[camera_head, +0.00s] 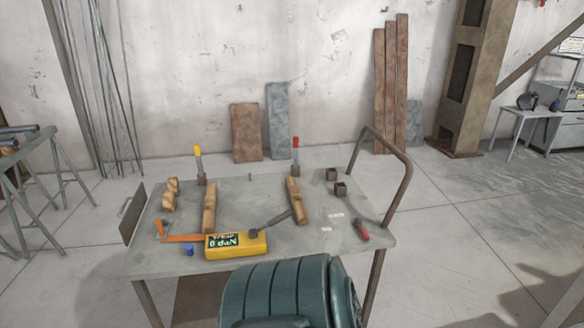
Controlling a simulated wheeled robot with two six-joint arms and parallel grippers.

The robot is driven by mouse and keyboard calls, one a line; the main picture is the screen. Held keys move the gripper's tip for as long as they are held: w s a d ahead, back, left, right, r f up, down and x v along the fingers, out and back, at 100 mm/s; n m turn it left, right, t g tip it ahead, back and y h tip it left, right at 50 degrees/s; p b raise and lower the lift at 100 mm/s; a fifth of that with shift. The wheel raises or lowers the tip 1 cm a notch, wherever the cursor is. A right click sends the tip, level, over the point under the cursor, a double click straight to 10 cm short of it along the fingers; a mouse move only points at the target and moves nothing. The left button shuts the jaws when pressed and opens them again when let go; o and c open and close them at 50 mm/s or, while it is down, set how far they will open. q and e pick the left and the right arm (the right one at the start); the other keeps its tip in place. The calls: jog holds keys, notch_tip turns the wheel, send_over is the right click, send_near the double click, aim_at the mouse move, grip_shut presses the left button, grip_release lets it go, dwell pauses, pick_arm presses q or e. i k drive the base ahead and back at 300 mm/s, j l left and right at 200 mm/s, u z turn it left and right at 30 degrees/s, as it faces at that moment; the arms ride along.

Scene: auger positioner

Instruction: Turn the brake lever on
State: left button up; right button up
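I cannot tell which part is the brake lever. An upright lever with a yellow grip (198,153) stands at the back left of the metal table (170,262). Another upright lever with a red grip (295,145) stands at the back, right of the middle. A dark grey bar (274,222) slants between the yellow box (234,246) and the right wooden block (298,200). The box has a dark display with green characters. A short red-handled piece (362,233) lies near the right edge. Neither of my grippers is in view.
A teal ribbed rounded body (285,292) covers the table's front middle; I cannot tell what it is. Wooden pieces (209,208), an orange tool (182,238) and a blue cap (189,250) lie at left. A bent tube handle (397,185) rises at right.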

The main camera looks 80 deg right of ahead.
aim_at(356, 221)
jog(key=z, duration=3.25)
